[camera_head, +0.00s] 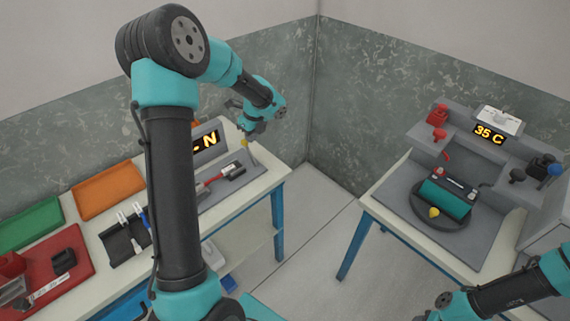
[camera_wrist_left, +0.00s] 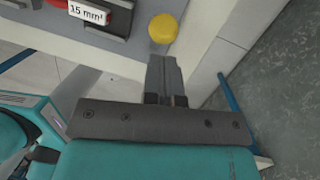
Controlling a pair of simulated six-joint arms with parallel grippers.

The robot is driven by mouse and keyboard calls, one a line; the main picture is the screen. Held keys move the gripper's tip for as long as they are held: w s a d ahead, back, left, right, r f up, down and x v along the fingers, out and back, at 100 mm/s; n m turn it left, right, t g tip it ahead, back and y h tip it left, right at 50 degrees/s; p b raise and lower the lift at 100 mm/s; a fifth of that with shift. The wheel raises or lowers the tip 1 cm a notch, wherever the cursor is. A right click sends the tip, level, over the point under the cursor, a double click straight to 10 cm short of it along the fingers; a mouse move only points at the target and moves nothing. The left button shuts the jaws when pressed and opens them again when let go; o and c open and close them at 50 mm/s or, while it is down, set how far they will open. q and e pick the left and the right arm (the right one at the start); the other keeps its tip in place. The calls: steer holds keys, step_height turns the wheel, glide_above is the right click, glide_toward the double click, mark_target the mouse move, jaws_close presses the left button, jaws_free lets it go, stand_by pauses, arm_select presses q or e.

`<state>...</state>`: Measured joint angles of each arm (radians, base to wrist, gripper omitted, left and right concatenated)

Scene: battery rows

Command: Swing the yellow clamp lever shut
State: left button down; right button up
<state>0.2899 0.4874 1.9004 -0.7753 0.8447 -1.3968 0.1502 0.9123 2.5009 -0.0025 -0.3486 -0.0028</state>
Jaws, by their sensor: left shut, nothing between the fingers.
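The yellow ball knob (camera_wrist_left: 163,28) of the clamp lever shows in the left wrist view, just beyond my left gripper's (camera_wrist_left: 165,62) fingertips. The fingers are shut together and empty. Whether they touch the knob is hard to tell. In the head view the yellow knob (camera_head: 244,143) is small, at the far end of the left bench, and my left gripper (camera_head: 252,154) is right beside it. The lever's arm and pivot are mostly hidden. My right arm enters at the lower right of the head view; its fingers do not show.
A device marked 15 mm² (camera_wrist_left: 88,13) is beside the knob. The left bench holds a lit display (camera_head: 207,142), an orange tray (camera_head: 108,190), a green tray (camera_head: 30,224) and a red tray (camera_head: 75,275). The right table carries a turntable (camera_head: 415,207) with another yellow knob (camera_head: 434,212).

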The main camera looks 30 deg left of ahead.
arm_select(q)
steer(key=shift+w+a+f, duration=0.1)
steer(key=shift+a+f, duration=0.05)
steer(key=shift+a, duration=0.3)
steer(key=shift+w+a+f, duration=0.1)
steer(key=shift+a+f, duration=0.05)
steer(key=shift+a, duration=0.3)
steer(key=v, duration=1.3)
steer(key=shift+w, duration=0.2)
steer(key=shift+d+f, duration=0.1)
steer(key=shift+d, duration=0.05)
